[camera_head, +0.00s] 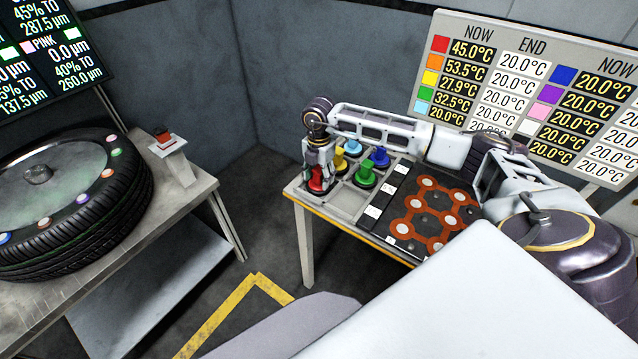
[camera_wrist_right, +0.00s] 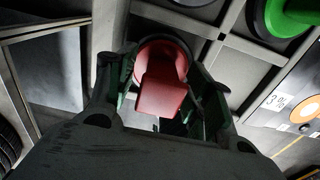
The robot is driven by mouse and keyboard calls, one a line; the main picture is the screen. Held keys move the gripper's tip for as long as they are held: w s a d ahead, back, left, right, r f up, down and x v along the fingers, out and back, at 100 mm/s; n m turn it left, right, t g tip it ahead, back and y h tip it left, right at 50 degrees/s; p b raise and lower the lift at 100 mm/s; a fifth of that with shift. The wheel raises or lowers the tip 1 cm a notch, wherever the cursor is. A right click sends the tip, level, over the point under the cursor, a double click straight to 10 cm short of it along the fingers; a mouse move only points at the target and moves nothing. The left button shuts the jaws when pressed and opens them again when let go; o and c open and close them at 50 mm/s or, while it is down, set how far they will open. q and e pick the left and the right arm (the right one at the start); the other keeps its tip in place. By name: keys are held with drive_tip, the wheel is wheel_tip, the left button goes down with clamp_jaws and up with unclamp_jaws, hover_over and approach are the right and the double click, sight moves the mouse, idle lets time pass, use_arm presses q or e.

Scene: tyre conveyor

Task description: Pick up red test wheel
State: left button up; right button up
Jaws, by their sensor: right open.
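The red test wheel (camera_head: 318,182) sits in a compartment at the left corner of the tray on the right-hand table. My right gripper (camera_head: 319,178) is directly above and around it, pointing down. In the right wrist view the red wheel's handle (camera_wrist_right: 163,95) stands between the open fingers of the gripper (camera_wrist_right: 170,100). I cannot tell whether the fingers touch it. My left gripper is not in view.
Yellow (camera_head: 341,160), blue (camera_head: 380,157), light blue (camera_head: 353,147) and green (camera_head: 365,175) wheels stand in neighbouring compartments. A large tyre (camera_head: 75,215) lies on the left table.

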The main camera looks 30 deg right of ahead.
clamp_jaws()
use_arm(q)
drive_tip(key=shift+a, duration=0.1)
use_arm(e)
drive_tip(key=shift+r, duration=0.2)
idle(0.3)
wheel_tip(320, 180, up, 9)
drive_tip(key=shift+w+f+b, duration=0.1)
drive_tip(key=shift+f+b, duration=0.05)
drive_tip(key=shift+b, duration=0.45)
drive_tip(key=shift+r, duration=0.55)
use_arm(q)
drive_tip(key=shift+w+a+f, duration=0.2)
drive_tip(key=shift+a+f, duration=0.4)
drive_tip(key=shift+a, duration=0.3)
